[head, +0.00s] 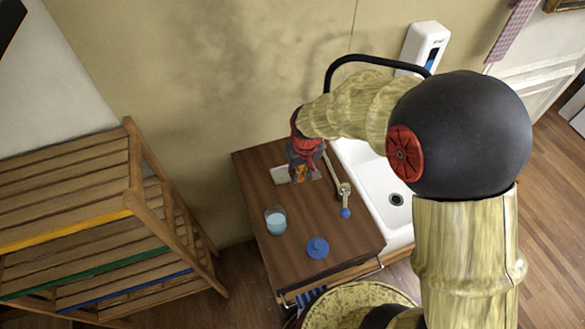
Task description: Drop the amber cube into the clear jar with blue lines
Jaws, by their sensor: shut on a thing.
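My gripper (302,177) is at the back of the brown wooden counter, pointing down. It is shut on the amber cube (300,171), of which only a small orange patch shows between the dark fingers. Whether the cube clears the surface below cannot be told. The clear jar (275,220) stands upright on the counter, in front and to the left of my gripper. It looks pale blue inside; separate lines are too small to make out.
A round blue object with a knob (318,248) lies on the counter (287,258), right of the jar. A small pale block (281,175) is beside my gripper. A faucet (343,189) and white sink (372,190) are to the right. A slatted wooden rack (135,190) stands left.

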